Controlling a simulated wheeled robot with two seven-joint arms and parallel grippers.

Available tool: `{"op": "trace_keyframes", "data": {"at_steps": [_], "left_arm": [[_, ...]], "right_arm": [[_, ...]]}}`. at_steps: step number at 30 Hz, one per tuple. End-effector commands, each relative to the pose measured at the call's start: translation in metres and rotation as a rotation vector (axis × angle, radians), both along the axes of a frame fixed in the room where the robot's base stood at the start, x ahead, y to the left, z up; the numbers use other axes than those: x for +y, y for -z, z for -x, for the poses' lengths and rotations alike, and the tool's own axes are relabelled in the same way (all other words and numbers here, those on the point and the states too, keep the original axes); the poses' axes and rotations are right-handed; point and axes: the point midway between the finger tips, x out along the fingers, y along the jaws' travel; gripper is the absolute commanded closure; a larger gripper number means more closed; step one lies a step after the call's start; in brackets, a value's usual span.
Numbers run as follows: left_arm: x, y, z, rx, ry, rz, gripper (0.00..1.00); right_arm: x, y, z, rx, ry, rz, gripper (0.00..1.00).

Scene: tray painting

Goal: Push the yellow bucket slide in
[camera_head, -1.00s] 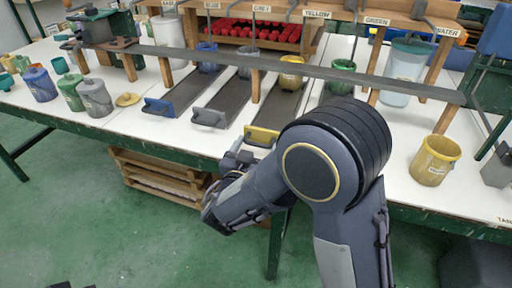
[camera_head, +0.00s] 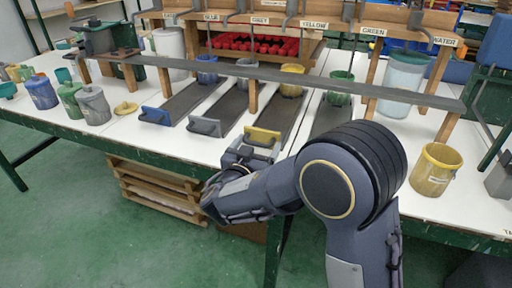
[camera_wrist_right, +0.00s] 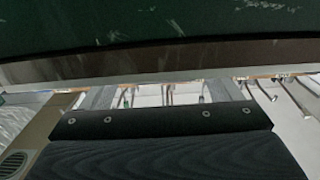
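The yellow-fronted slide (camera_head: 278,118) is a dark runner sticking out toward the front of the white table. Its yellow front plate with a grey handle (camera_head: 262,138) is at the near end. The yellow bucket (camera_head: 293,78) stands on the runner's far part, behind the long grey bar. My right gripper (camera_head: 245,156) is just in front of and slightly left of the yellow plate, close to the handle. Whether it touches the handle and whether its fingers are open cannot be told. The right wrist view shows dark surfaces close up and no clear fingertips. My left gripper is not in view.
Grey (camera_head: 206,127) and blue (camera_head: 155,116) slide fronts stand to the left. A loose yellow bucket (camera_head: 436,170) stands at the right. The table's green front edge runs below my gripper.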

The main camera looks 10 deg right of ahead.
Motion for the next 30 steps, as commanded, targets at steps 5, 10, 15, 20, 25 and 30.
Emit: {"op": "trace_keyframes", "data": {"at_steps": [5, 10, 15, 20, 25, 30], "left_arm": [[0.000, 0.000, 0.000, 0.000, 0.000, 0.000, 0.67], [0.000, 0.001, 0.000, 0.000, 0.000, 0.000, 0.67], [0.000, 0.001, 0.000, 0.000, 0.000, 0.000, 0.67], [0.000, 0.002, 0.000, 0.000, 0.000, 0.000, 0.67], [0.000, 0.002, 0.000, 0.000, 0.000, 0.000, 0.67], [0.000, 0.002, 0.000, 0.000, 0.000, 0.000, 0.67]], "right_arm": [[0.003, 0.000, 0.003, 0.000, -0.004, -0.001, 0.16], [0.017, 0.000, 0.023, 0.000, -0.007, -0.001, 0.16], [0.033, 0.000, 0.047, -0.001, -0.005, -0.001, 0.16], [0.042, 0.000, 0.061, -0.001, -0.002, 0.000, 0.16], [0.044, 0.000, 0.065, 0.000, 0.000, 0.000, 0.16], [0.044, 0.000, 0.065, 0.000, 0.000, 0.000, 0.16]]}}
